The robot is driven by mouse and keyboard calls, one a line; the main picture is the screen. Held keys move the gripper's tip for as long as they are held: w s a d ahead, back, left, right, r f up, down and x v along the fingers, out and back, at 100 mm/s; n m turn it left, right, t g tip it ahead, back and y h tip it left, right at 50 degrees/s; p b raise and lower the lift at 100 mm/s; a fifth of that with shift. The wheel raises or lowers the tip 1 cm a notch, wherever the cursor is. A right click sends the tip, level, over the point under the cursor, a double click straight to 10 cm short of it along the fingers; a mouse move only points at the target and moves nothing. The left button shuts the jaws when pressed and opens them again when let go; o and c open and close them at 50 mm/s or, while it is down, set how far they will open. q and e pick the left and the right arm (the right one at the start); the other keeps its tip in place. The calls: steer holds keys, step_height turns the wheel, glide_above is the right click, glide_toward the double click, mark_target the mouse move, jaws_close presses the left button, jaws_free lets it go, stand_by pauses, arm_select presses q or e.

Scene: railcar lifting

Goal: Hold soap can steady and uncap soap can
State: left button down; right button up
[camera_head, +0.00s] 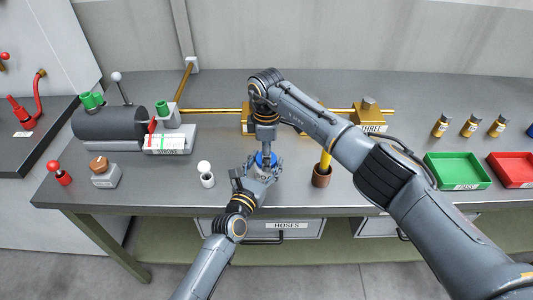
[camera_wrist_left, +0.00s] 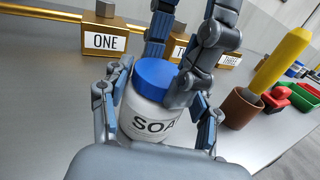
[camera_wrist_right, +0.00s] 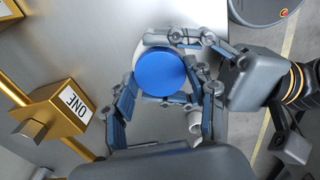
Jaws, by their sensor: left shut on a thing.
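The soap can is a white can labelled SOAP (camera_wrist_left: 142,118) with a blue cap (camera_wrist_left: 157,78), upright on the bench. My left gripper (camera_wrist_left: 160,108) is shut on the can's white body, one finger on each side, low on the can. My right gripper (camera_wrist_right: 163,92) points down from above, its fingers open on either side of the blue cap (camera_wrist_right: 160,72). In the left wrist view its fingertips reach the cap's level; whether they touch it is unclear. In the head view the cap (camera_head: 266,159) shows between the two grippers, with the can's body mostly hidden.
A brown cup with a yellow handle (camera_head: 321,177) stands close right of the can. Behind are gold blocks, including ONE (camera_wrist_left: 110,36), and a gold rail. Green (camera_head: 457,171) and red trays lie farther right.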

steer(key=o, duration=0.3)
step_height(320, 180, up, 8)
steer(key=shift+f, duration=0.15)
steer(key=shift+c, duration=0.5)
step_height(320, 180, down, 8)
steer(key=shift+r, duration=0.1)
steer(key=c, duration=1.1)
steer(key=o, duration=1.2)
